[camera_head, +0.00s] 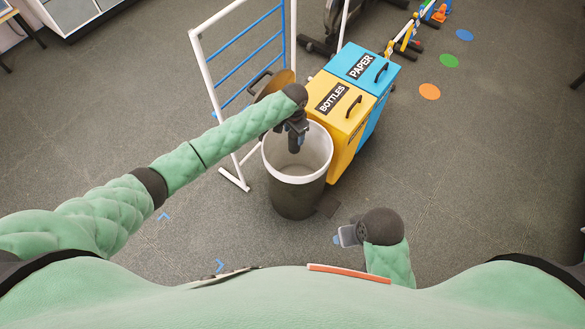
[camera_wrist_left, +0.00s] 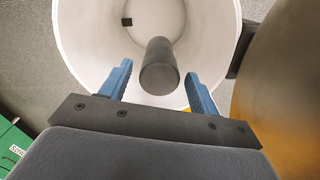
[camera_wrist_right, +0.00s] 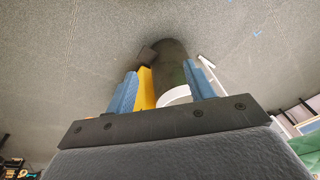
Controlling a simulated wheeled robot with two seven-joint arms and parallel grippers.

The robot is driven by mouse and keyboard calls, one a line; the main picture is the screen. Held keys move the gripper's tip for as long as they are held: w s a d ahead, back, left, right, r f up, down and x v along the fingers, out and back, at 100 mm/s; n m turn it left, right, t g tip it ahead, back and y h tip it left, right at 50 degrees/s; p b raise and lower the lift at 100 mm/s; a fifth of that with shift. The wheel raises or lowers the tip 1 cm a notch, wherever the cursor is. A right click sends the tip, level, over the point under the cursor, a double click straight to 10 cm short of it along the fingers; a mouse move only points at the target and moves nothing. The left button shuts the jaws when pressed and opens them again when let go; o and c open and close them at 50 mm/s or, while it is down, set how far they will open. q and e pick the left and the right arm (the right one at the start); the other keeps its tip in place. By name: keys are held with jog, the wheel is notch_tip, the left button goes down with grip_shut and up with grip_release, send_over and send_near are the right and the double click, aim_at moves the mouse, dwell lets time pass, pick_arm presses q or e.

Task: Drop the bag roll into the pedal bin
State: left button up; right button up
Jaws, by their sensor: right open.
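The pedal bin (camera_head: 296,197) stands upright on the floor, dark-bodied with a white rim and pale inside. Its round brown lid (camera_head: 277,84) is raised at the back. My left gripper (camera_head: 296,143) points down over the bin's mouth. In the left wrist view its blue fingers (camera_wrist_left: 160,88) are apart. The bag roll (camera_wrist_left: 160,66), a dark cylinder, shows between and beyond the fingertips against the bin's inside, with a gap on each side. I cannot tell whether it touches the bin. My right gripper (camera_head: 345,236) is open and empty, right of the bin's front.
A yellow BOTTLES box (camera_head: 340,110) and a blue PAPER box (camera_head: 366,75) stand close behind and right of the bin. A white rack with blue bars (camera_head: 246,60) stands behind left.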

pick_arm(q)
jog(key=shift+o, duration=0.2)
notch_tip(320, 180, up, 6)
jog(key=shift+r+b, duration=0.25)
jog(key=shift+b, duration=0.25)
jog(key=shift+r, duration=0.65)
pick_arm(e)
jog(key=shift+w+a+f, duration=0.15)
jog(key=shift+a+f, duration=0.15)
jog(key=shift+f, duration=0.2)
jog(key=shift+w+a+f, duration=0.15)
jog(key=shift+a+f, duration=0.15)
jog(key=shift+f, duration=0.2)
jog(key=shift+r+t, duration=0.2)
jog(key=shift+t, duration=0.1)
pick_arm(q)
jog(key=shift+w, duration=0.1)
